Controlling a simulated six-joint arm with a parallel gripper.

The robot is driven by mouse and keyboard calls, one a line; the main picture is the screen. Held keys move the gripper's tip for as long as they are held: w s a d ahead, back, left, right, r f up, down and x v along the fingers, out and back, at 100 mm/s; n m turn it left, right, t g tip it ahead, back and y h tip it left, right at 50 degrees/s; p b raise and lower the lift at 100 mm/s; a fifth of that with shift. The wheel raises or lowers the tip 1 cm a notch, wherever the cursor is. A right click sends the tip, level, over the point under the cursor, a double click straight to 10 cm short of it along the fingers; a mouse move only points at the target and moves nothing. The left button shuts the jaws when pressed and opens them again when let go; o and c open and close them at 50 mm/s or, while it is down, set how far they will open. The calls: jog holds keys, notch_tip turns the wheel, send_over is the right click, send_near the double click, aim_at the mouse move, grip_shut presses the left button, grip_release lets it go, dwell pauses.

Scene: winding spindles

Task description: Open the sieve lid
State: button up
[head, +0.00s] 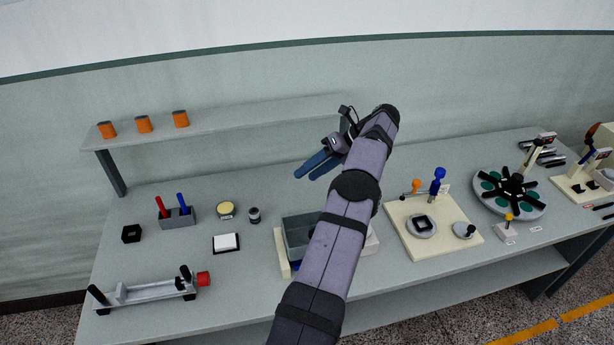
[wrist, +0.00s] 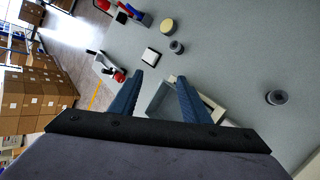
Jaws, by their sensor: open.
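No thing in view is clearly marked as the sieve or its lid. A round grey piece with a dark centre (wrist: 276,97) lies on the table at the right of the wrist view. It may be the lidded sieve, but it is too small to tell. I cannot make it out in the head view, where my arm covers part of the table. My gripper (head: 305,175) is raised above the table, its blue fingers apart and empty. In the wrist view my gripper (wrist: 161,78) has an open grey box (wrist: 157,103) below and beyond its fingers, apart from them.
The grey box (head: 295,237) stands partly behind my arm. A yellow-topped jar (head: 226,210), small dark jar (head: 254,215) and white pad (head: 227,242) stand to its left. A cream board (head: 405,242) and round carousel (head: 530,205) stand right. A shelf (head: 250,118) runs behind.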

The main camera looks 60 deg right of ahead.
dwell(0.5)
jog(key=w+a+n+g+b, duration=0.1)
jog(key=w+a+n+g, duration=0.3)
jog(key=w+a+n, duration=0.75)
jog(key=w+a+f+n+g+b, duration=0.15)
jog(key=a+n, duration=0.45)
jog(key=a, duration=0.9)
jog(key=s+a+f+n+g+h, duration=0.1)
jog(key=s+a+n, duration=0.2)
jog(key=a+n, duration=0.35)
jog(key=s+a+f+n+g+h, duration=0.1)
jog(key=s+a+n+g+h, duration=0.15)
jog(key=a+n, duration=0.4)
jog(key=s+a+f+n+t+h+b, duration=0.1)
jog(key=s+a+f+n, duration=0.3)
jog(key=s+a+n, duration=0.6)
jog(key=shift+s+f+n, duration=0.3)
jog(key=shift+s+n, duration=0.35)
jog(key=shift+s, duration=0.05)
jog(key=shift+d, duration=0.1)
